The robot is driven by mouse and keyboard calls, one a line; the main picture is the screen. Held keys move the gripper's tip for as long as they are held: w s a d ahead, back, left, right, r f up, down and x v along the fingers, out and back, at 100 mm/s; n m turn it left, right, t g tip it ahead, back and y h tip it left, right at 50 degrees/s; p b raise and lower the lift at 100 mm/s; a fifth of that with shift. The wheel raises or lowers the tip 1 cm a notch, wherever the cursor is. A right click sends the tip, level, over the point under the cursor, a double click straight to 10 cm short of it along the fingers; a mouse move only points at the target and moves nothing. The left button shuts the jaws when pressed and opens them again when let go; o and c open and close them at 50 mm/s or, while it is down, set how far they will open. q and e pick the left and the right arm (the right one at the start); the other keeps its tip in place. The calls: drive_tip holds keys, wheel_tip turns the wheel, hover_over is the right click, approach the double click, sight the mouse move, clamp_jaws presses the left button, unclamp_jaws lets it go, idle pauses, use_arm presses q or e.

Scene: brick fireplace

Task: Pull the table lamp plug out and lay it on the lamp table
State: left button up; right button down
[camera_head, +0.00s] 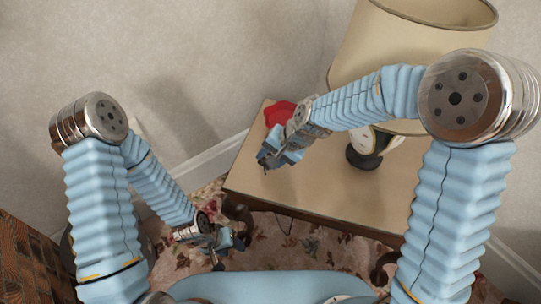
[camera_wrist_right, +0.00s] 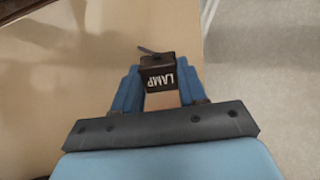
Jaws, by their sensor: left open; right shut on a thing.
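My right gripper (camera_head: 270,157) is shut on a black plug marked "LAMP", which shows between the fingers in the right wrist view (camera_wrist_right: 160,79). The plug is over the left part of the wooden lamp table (camera_head: 310,198). I cannot tell whether it touches the tabletop. A dark cord stub (camera_wrist_right: 147,50) shows at the plug's far end. The table lamp has a large beige shade (camera_head: 400,45), and its dark base (camera_head: 362,156) stands on the table, partly behind my right arm. My left gripper (camera_head: 230,243) is open and empty, low over the carpet left of the table.
A red object (camera_head: 279,113) lies on the table's back left, beside my right wrist. Pale walls with a white baseboard (camera_head: 212,160) stand behind. A patterned carpet (camera_head: 290,255) covers the floor. The table's front middle is clear.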

drive_tip(key=c, duration=0.5)
unclamp_jaws()
drive_tip(key=shift+c, duration=0.2)
drive_tip(key=shift+r, duration=0.1)
drive_tip(key=shift+r, duration=0.4)
drive_tip(key=r+p, duration=0.1)
drive_tip(key=r, duration=0.2)
drive_tip(key=shift+s, duration=0.2)
drive_tip(key=s+r+p, duration=0.2)
drive_tip(key=s+r, duration=0.7)
drive_tip(key=s, duration=0.4)
drive_tip(key=shift+s, duration=0.35)
